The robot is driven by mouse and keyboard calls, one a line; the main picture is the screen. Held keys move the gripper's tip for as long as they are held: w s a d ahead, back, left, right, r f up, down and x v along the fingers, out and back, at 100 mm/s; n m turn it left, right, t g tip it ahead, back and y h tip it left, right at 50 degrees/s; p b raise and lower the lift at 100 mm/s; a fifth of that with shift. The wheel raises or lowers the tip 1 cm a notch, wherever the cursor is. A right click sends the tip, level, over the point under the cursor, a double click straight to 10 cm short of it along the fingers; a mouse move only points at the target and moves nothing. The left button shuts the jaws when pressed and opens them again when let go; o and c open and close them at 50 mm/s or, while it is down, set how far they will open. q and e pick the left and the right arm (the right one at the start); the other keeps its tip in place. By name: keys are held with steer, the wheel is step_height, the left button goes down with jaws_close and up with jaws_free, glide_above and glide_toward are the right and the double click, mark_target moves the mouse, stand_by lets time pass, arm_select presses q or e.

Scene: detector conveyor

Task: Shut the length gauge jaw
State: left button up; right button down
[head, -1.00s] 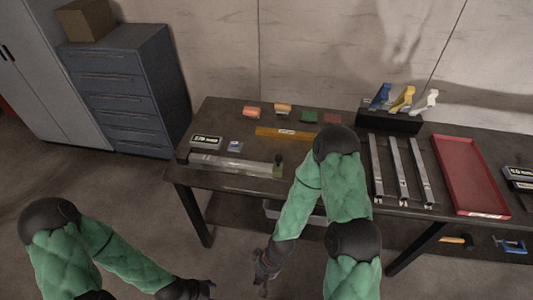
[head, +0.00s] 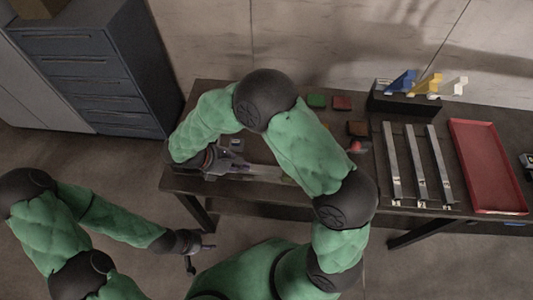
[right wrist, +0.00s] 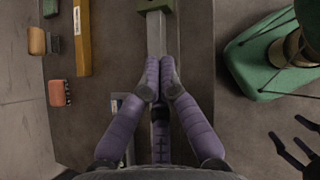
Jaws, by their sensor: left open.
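The length gauge is a long silver rail on the bench. In the head view my right arm covers most of it, with part of the rail (head: 262,173) showing. In the right wrist view the rail (right wrist: 156,38) runs up the middle to a green block (right wrist: 155,5) at the top edge. My right gripper (right wrist: 160,65) is over the rail, its purple fingers close together, with nothing visible held; whether they touch the rail is unclear. It also shows in the head view (head: 240,166). My left gripper (head: 210,247) is open and empty, low in front of the bench.
A yellow bar (right wrist: 82,35) and an orange block (right wrist: 58,92) lie left of the rail in the wrist view. Silver bars (head: 419,165), a red tray (head: 487,165) and a dark rack (head: 405,101) with coloured pieces occupy the bench's right. A drawer cabinet (head: 100,70) stands left.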

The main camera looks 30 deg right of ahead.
steer(key=b+x, duration=0.1)
steer(key=x, duration=0.9)
steer(key=shift+s+d+b, duration=0.15)
steer(key=shift+b, duration=0.15)
steer(key=shift+s+d+r, duration=0.1)
steer(key=shift+s+d, duration=0.05)
steer(key=shift+d, duration=1)
steer(key=shift+s+d, duration=0.1)
steer(key=shift+d, duration=0.65)
steer(key=s+d, duration=0.1)
steer(key=d, duration=0.1)
steer(key=s+d, duration=0.2)
steer(key=d, duration=0.1)
steer(key=s+d, duration=0.1)
steer(key=d, duration=0.1)
steer(key=shift+s+d, duration=0.25)
steer(key=shift+s, duration=0.05)
